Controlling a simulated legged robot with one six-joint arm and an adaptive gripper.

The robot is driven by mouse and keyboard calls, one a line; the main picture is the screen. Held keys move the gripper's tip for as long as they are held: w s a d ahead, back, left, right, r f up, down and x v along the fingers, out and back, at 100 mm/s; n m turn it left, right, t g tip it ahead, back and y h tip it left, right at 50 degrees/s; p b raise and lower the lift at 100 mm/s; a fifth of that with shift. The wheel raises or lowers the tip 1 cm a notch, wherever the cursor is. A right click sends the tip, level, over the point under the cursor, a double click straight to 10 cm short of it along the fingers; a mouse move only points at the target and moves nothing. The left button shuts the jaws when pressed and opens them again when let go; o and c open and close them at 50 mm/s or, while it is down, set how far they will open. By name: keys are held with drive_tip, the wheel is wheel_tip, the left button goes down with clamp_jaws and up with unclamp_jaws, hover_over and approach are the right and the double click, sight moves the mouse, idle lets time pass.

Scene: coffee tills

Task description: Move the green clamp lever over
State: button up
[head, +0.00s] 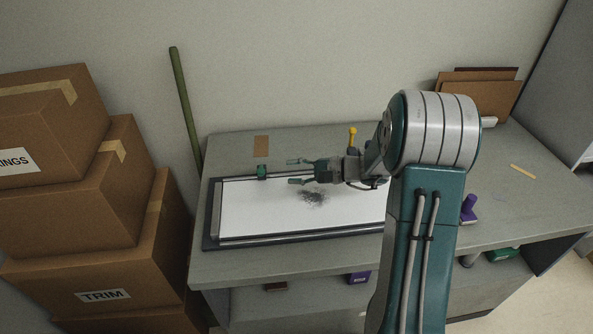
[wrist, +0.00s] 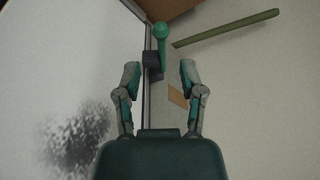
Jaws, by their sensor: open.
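The green clamp lever (head: 262,171) stands at the back edge of a white board, left of my gripper (head: 293,171) in the head view. In the wrist view the lever (wrist: 161,48) has a round knob on top and a dark block beside it. It lies beyond the fingertips, in line with the gap between them. My gripper (wrist: 159,70) is open and empty, its two fingers apart and pointing toward the lever. I see no contact between them. The white board (head: 245,217) has a dark frame and a dark smudge near its middle; my arm hides its right part.
Stacked cardboard boxes (head: 75,215) stand left of the grey table (head: 235,270). A green pole (head: 183,100) leans on the wall behind. A yellow object (head: 352,136) is behind my wrist, and a purple object (head: 468,207) is right of my arm. The table's right side is mostly clear.

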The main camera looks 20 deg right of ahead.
drive_tip(key=shift+x, duration=4)
drive_tip(key=c, duration=0.6)
